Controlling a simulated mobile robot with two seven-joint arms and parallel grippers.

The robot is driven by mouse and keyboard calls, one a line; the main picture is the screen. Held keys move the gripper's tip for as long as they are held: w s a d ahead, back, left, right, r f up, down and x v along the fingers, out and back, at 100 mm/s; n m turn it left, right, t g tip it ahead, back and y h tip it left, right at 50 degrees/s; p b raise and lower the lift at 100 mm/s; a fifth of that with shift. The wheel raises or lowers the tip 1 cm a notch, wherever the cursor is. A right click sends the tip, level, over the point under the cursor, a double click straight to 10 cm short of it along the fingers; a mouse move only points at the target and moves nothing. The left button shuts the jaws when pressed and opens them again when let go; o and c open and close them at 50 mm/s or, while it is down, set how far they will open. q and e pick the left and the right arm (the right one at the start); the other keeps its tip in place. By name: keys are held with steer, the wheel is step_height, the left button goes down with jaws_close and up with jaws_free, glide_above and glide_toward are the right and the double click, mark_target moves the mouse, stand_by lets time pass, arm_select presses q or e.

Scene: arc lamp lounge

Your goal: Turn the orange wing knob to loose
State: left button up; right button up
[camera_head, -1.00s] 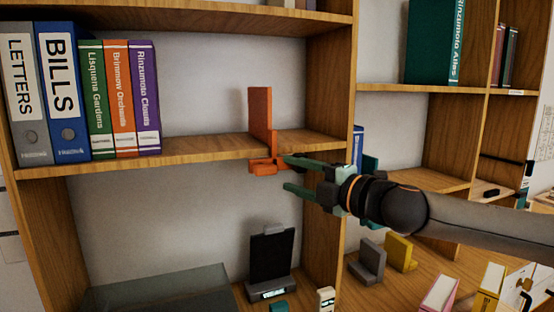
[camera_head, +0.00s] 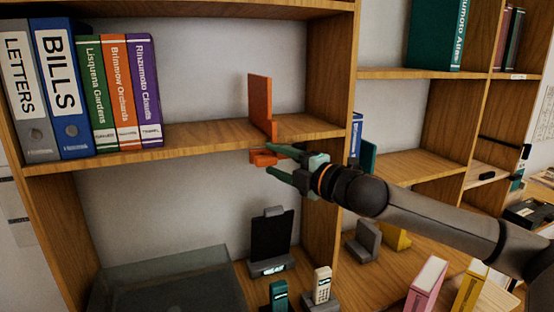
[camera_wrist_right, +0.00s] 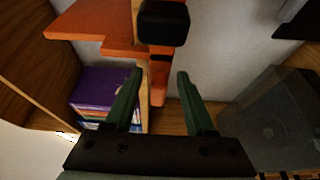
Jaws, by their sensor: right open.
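An orange upright plate (camera_head: 260,106) stands on the middle shelf, and its orange clamp part (camera_head: 262,158) sits at the shelf's front edge. In the right wrist view, an orange piece (camera_wrist_right: 158,84) hangs below a black block (camera_wrist_right: 163,23), between my finger lines. This looks like the wing knob, but its wings are hard to make out. My right gripper (camera_head: 269,160) is open at the clamp, with one finger above the other in the head view. Its fingertips (camera_wrist_right: 160,72) lie either side of the orange piece in the wrist view; contact cannot be told. My left gripper is out of view.
Binders and books (camera_head: 84,90) stand at the left of the shelf (camera_head: 200,137). A wooden upright (camera_head: 340,80) is close to the right. Below are a dark glassy box (camera_head: 165,285), a docked black device (camera_head: 271,240) and phones (camera_head: 322,285).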

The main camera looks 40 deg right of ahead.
steer(key=shift+c, duration=0.3)
jaws_close()
